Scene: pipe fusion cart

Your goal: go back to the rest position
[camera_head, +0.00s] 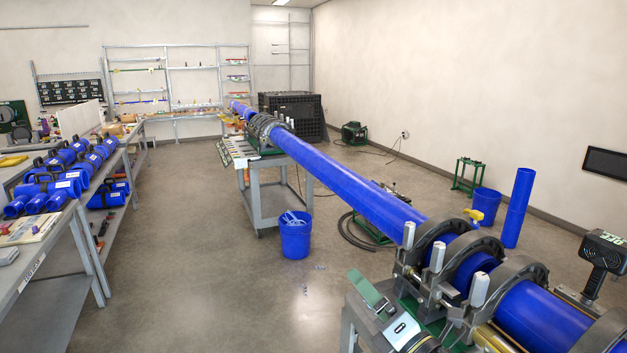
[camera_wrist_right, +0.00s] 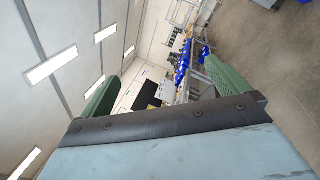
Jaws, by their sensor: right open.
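My right gripper (camera_wrist_right: 166,88) shows in the right wrist view. Its two green fingers stand wide apart, with nothing between them. Past the fingers, that view shows the ceiling lights, a wall and, farther off, a bench with blue items, so the wrist is tilted. Neither gripper can be made out in the head view. A long blue pipe (camera_head: 345,190) runs from the back of the room to the front right. The grey clamps of the fusion machine (camera_head: 447,252) surround the pipe at the front right.
A workbench (camera_head: 62,240) with several blue fittings stands along the left. A grey cart (camera_head: 267,192) bears the pipe farther back. A blue bucket (camera_head: 295,237) stands on the floor beside it. An upright blue pipe (camera_head: 518,208) stands at the right. The floor between bench and cart is clear.

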